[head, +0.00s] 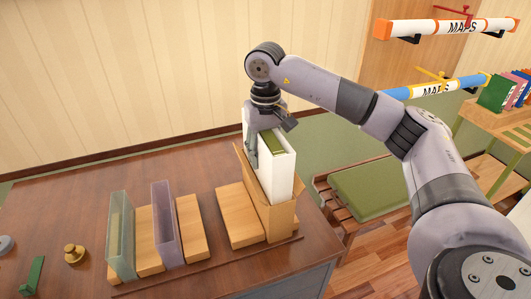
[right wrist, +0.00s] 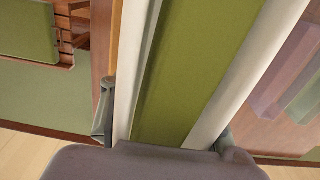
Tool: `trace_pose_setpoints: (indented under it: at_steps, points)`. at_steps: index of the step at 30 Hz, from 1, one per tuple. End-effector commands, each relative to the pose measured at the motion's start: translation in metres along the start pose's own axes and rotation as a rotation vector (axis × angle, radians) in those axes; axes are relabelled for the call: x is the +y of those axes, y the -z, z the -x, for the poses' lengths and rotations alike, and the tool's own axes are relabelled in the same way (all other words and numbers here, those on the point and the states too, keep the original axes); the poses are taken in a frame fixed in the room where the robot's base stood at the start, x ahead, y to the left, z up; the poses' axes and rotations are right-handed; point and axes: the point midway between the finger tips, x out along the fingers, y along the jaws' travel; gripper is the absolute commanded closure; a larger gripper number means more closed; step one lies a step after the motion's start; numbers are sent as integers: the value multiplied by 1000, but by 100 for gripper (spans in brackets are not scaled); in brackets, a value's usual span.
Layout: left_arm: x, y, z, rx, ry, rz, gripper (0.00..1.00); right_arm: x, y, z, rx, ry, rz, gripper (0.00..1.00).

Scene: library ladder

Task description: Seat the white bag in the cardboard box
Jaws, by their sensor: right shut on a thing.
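The white bag (head: 282,172) stands roughly upright, with a green panel showing at its top. The right wrist view shows its white edges and green middle (right wrist: 190,70) close up. The cardboard box (head: 280,219) is tall and narrow and stands at the table's right end. The bag's lower part is inside the box's open top, hidden by the front wall; I cannot tell whether it touches the bottom. My right gripper (head: 262,143) is shut on the bag's upper part, with a finger on either side of it. My left gripper is not in view.
Left of the box are wooden blocks (head: 238,214), a purple clear holder (head: 165,224) and a teal clear holder (head: 121,236). A brass weight (head: 75,253) and a green piece (head: 34,275) lie farther left. A green-cushioned bench (head: 368,190) stands beyond the table's right edge.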

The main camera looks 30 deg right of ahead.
Motion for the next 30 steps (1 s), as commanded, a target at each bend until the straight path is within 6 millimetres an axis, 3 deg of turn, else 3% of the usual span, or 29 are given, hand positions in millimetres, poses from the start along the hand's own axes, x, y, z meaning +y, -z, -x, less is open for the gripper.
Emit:
trace_pose_setpoints:
  at_steps: [7, 30]
  points:
    - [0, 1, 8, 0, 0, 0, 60, 0, 0, 12, 2, 2, 0, 90]
    - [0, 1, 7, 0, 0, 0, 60, 0, 0, 12, 2, 2, 0, 90]
